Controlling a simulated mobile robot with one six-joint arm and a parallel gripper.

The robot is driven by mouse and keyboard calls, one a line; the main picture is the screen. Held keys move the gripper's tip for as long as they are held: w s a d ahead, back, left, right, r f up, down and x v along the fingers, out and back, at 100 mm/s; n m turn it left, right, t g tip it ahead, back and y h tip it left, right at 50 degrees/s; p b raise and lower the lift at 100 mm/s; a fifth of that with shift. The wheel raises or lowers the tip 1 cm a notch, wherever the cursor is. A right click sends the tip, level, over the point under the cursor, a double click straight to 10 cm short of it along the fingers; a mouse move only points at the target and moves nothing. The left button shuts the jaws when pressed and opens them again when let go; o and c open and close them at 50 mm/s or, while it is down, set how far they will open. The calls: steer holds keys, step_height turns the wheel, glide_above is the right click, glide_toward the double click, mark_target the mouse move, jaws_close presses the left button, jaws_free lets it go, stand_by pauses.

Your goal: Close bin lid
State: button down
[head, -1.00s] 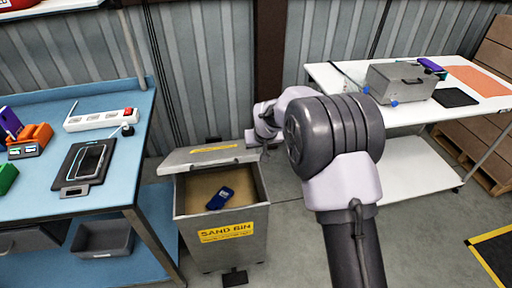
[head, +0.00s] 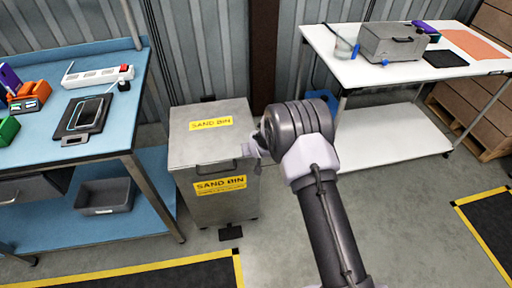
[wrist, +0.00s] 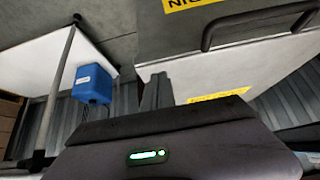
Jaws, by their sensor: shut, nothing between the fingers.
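The grey sand bin (head: 222,205) stands on the floor between the two tables. Its lid (head: 190,145), with a yellow label, lies flat over the top, and the inside is hidden. A dark handle shows at the lid's front edge. My gripper (head: 250,151) is shut and empty at the right front side of the lid. In the wrist view, the shut fingers of my gripper (wrist: 157,92) point toward the bin's side, and the lid (wrist: 215,75) and handle (wrist: 260,27) appear upside down. I cannot tell whether the fingers touch the bin.
A blue workbench (head: 90,145) stands close on the left, with a grey tray (head: 105,197) on its lower shelf. A white table (head: 370,72) stands at the right, with a blue container (wrist: 92,84) near it. The floor in front of the bin is mostly clear.

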steer(key=shift+f, duration=0.1)
stand_by(0.4)
steer(key=s+d+p, duration=0.1)
steer(key=s+d, duration=0.1)
steer(key=s, duration=0.7)
steer(key=s+d+r+m, duration=0.1)
steer(key=s+d+r, duration=0.2)
steer(key=r, duration=0.6)
steer(key=s+d+r+m, duration=0.2)
steer(key=s+d+r, duration=0.1)
steer(key=r, duration=0.6)
steer(key=s+d+r+m, duration=0.1)
steer(key=s+d+r, duration=0.1)
steer(key=r, duration=0.8)
steer(key=s+d+r+m, duration=0.1)
steer(key=s+r, duration=0.2)
steer(key=s, duration=0.5)
steer(key=s+d+r+m, duration=0.1)
steer(key=s+r, duration=0.2)
steer(key=s, duration=0.6)
steer(key=s+d+r+m+g, duration=0.1)
steer(key=s+r, duration=0.2)
steer(key=s, duration=0.5)
steer(key=shift+s+d+r, duration=0.15)
steer(key=shift+d+r, duration=0.05)
